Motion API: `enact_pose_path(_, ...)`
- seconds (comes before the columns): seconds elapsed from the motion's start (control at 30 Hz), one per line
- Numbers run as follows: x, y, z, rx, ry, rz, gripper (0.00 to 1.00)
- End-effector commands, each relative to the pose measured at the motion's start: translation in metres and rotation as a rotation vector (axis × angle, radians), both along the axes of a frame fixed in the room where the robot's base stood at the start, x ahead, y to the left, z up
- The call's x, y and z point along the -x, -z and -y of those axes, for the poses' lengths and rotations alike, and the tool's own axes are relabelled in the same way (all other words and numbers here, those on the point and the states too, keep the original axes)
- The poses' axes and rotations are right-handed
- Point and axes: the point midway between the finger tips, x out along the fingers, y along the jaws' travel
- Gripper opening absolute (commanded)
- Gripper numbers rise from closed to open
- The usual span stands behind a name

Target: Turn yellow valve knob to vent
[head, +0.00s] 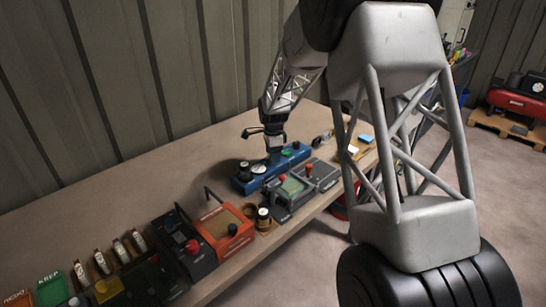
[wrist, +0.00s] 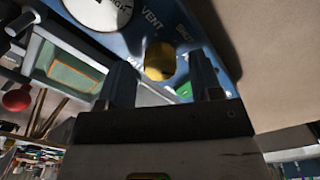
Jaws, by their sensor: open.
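The yellow valve knob (wrist: 160,61) shows in the wrist view on a blue panel (wrist: 205,18). The word VENT is printed beside the knob; another label to its right is too unclear to read. My gripper (wrist: 161,72) is open, with one dark finger on each side of the knob in the picture. I cannot tell whether the fingers touch it. In the head view my gripper (head: 274,143) points down over the blue panel (head: 268,174), and the knob is hidden there. A white gauge (wrist: 98,10) sits on the panel near the knob.
A grey box with a red knob (head: 309,168) stands right in front of the panel.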

Motion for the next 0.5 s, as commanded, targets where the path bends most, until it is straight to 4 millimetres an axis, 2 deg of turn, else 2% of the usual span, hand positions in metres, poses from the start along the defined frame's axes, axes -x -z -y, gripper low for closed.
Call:
enact_pose_path(0.2,0.0001,0.0124,0.0,0.0,0.0,0.0,0.59)
enact_pose_path(0.5,0.0001,0.0135,0.0,0.0,0.0,0.001,0.59)
